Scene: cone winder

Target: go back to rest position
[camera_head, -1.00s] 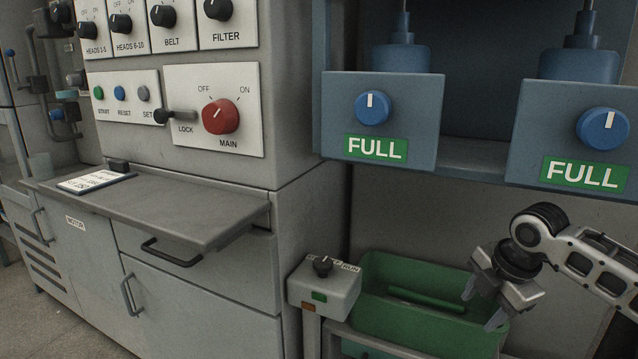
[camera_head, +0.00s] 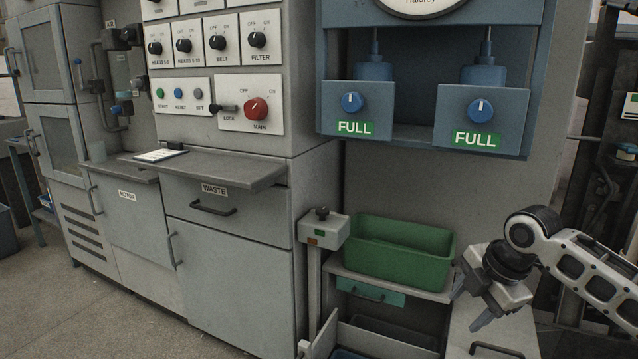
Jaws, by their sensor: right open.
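My right gripper (camera_head: 466,311) is at the lower right of the head view. Its two fingers are spread and nothing shows between them. It hangs in front of a pale cabinet, to the right of the green bin (camera_head: 400,262), and looks apart from it. My left gripper is not in the head view.
A grey cabinet with a control panel, a red main knob (camera_head: 255,109) and a worktop (camera_head: 215,169) stands at the left. A small switch box (camera_head: 323,229) on a post is left of the bin. Blue units with FULL labels (camera_head: 475,139) hang above. Floor at lower left is clear.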

